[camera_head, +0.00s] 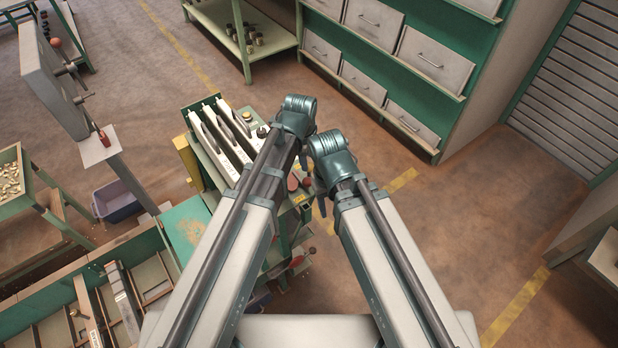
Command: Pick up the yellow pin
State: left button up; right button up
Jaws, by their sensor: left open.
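No yellow pin can be made out for certain. A small round yellow knob (247,116) sits on top of the green machine, near its back right corner. My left gripper (304,162) hangs below its wrist, to the right of the machine top, mostly hidden by my arm. It is open, and I see nothing held in it. My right gripper (321,204) shows only as a small dark part below the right wrist, and its jaws cannot be read.
The green machine (195,110) with white slotted hoppers stands below my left arm. Red and dark round parts (307,182) lie beside my wrists. A drawer cabinet (385,65) stands behind. A purple bin (117,200) is on the floor at left.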

pick_arm(q)
jog(key=shift+f, duration=0.1)
jog(key=f+b, duration=0.5)
jog(key=shift+w+d, duration=0.2)
jog(key=shift+w, duration=0.2)
jog(key=shift+r, duration=0.1)
grip_shut()
